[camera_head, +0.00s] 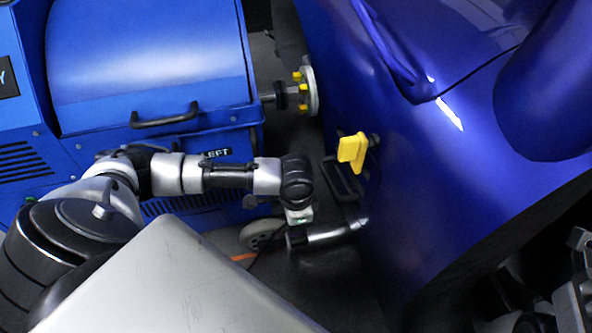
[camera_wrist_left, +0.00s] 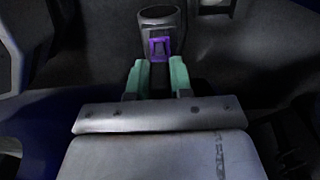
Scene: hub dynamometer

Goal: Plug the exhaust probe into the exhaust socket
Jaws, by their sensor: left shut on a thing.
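My left gripper (camera_head: 298,216) is above the inner end of a silver pipe (camera_head: 335,233) low beside the blue car body. In the left wrist view its two teal fingertips (camera_wrist_left: 160,75) are closed on a dark thing, which I take for the exhaust probe; it is mostly hidden between them. Just past the fingertips is a purple frame (camera_wrist_left: 160,47) on the side of a grey, open-ended tube (camera_wrist_left: 160,18). I cannot tell whether the probe touches this tube, or which part is the exhaust socket. My right gripper is not clearly seen.
A blue dynamometer unit (camera_head: 150,60) marked LEFT stands behind my left arm, with a hub flange (camera_head: 309,90) on its right. A yellow handle-like piece (camera_head: 352,150) sticks out from the car body (camera_head: 440,190). A caster wheel (camera_head: 262,234) is left of the pipe.

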